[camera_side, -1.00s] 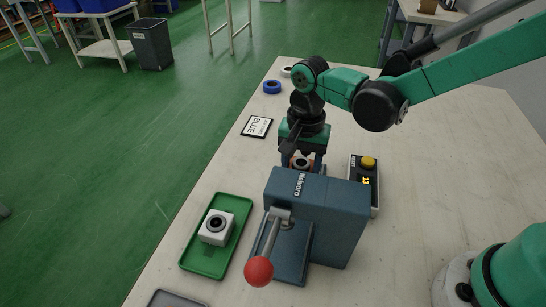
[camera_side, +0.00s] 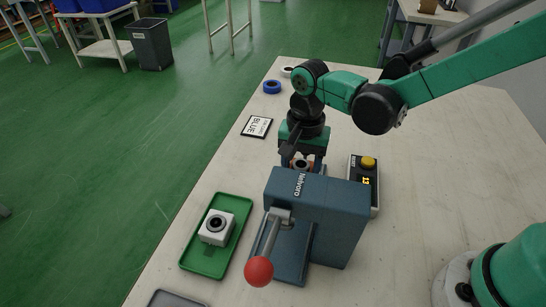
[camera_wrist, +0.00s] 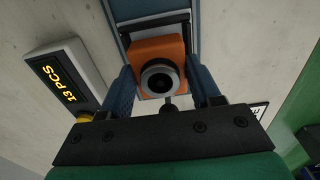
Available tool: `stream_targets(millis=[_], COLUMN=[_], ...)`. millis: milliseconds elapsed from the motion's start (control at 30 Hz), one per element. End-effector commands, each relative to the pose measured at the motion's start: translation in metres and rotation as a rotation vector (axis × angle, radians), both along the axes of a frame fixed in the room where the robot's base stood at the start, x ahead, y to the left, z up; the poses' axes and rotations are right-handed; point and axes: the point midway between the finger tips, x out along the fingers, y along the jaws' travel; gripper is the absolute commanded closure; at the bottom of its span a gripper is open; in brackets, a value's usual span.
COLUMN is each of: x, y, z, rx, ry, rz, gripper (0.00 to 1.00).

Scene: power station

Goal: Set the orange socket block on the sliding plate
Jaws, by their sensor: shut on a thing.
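The orange socket block (camera_wrist: 146,50), with a dark ringed socket on its face, sits between the two blue fingers of my gripper (camera_wrist: 163,90) in the wrist view. My gripper is shut on it. In the side view my gripper (camera_side: 303,164) is just behind the blue-grey press, whose body hides most of the block and the fingertips. The sliding plate (camera_side: 283,252) shows at the foot of the press, below the lever. A blue-grey surface lies beyond the block in the wrist view; I cannot tell whether the block touches it.
The press (camera_side: 335,205) has a red-knobbed lever (camera_side: 259,271) in front. A green tray (camera_side: 190,262) holds a white socket block (camera_side: 216,228). A counter box (camera_side: 374,200) with a yellow button stands to the right.

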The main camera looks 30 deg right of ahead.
Motion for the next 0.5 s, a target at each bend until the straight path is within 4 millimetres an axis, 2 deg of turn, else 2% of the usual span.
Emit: stream_targets(millis=[500], x=[0.0001], y=[0.0], z=[-0.0053], rx=[0.0], ry=[0.0], rz=[0.0], gripper=[0.97])
